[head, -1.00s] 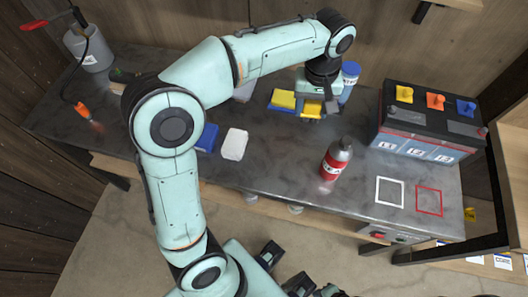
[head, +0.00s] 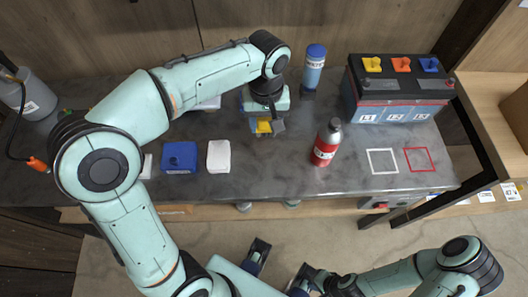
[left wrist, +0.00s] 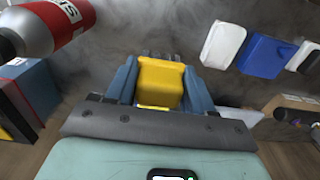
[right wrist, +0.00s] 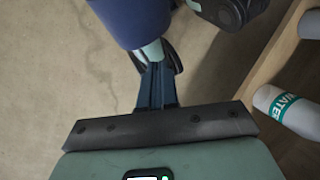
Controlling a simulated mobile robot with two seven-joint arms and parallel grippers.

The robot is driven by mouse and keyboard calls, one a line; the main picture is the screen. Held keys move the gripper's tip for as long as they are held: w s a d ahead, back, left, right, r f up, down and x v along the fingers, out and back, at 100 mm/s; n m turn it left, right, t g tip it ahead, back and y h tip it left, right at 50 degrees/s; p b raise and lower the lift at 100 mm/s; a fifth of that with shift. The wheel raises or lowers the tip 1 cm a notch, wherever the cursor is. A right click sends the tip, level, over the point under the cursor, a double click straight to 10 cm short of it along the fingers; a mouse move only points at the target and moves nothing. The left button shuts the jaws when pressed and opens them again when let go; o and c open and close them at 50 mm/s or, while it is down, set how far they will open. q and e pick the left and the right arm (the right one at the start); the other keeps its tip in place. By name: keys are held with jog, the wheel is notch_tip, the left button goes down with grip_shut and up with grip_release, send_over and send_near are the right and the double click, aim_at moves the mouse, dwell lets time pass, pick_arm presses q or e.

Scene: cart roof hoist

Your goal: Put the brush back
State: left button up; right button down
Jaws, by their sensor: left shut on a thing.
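The brush appears to be the yellow block (left wrist: 160,82) with a dark edge at its far side in the left wrist view. My left gripper (left wrist: 158,85) is shut on it, with a blue finger on each side. In the head view the brush (head: 264,127) shows just below my left gripper (head: 266,118), over the middle of the grey bench. Whether it touches the bench I cannot tell. The gripper hides the bench behind it. My right gripper (right wrist: 156,88) is low, in front of the bench, with its fingers together and nothing seen between them.
A red spray can (head: 327,143) stands right of the left gripper. A blue bottle (head: 315,67) stands behind. A battery (head: 395,92) and white and red outlined squares (head: 418,160) are at right. A blue block (head: 180,158) and white block (head: 218,157) lie left.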

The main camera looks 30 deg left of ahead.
pick_arm(q)
notch_tip(320, 180, down, 14)
jog(key=shift+f+b, duration=0.25)
jog(key=shift+b, duration=0.9)
jog(key=shift+f, duration=0.2)
jog(key=o, duration=1)
jog(key=shift+r, duration=0.15)
